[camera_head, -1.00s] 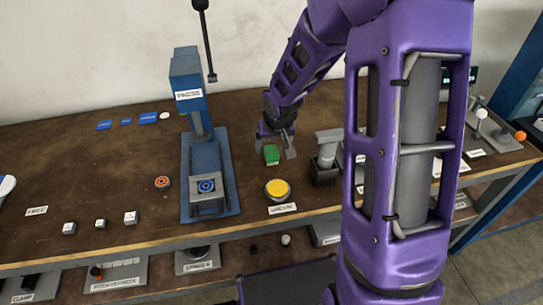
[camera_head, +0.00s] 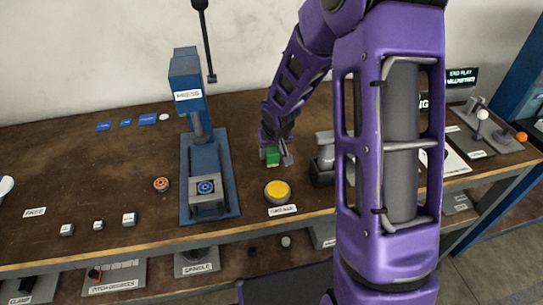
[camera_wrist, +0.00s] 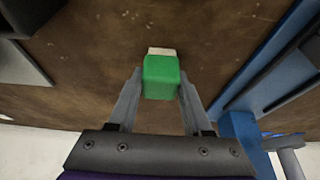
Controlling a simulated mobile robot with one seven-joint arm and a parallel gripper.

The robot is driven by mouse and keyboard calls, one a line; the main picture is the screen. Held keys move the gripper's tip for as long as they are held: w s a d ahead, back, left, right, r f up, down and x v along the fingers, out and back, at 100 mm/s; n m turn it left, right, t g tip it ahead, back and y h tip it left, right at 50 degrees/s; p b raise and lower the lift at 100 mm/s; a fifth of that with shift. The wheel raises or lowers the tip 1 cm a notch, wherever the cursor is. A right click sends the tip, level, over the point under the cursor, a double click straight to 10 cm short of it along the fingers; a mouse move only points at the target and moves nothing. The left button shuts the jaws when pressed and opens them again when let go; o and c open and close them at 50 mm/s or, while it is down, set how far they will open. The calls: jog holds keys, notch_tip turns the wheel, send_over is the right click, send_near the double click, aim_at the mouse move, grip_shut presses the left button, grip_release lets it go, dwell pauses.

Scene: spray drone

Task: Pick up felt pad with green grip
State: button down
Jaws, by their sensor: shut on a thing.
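The felt pad's green grip (camera_wrist: 160,78) is a green block between the two fingers of my gripper (camera_wrist: 160,90) in the wrist view. A pale strip of the felt pad (camera_wrist: 161,51) shows at the far edge of the green block. In the head view the green grip (camera_head: 272,158) is at my gripper (camera_head: 276,158), over the brown table between the blue press and a grey device. My gripper is shut on the green grip. Whether the pad touches the tabletop cannot be told.
The blue press (camera_head: 203,150) stands left of my gripper. A yellow round button (camera_head: 277,192) lies in front of it, and a grey device (camera_head: 325,160) stands close on its right. Small white blocks (camera_head: 128,219) are at the left front. The table's (camera_head: 100,165) left middle is mostly bare.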

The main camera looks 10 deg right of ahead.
aim_at(271, 150)
notch_tip(271, 150, up, 10)
jog(key=shift+p, duration=0.95)
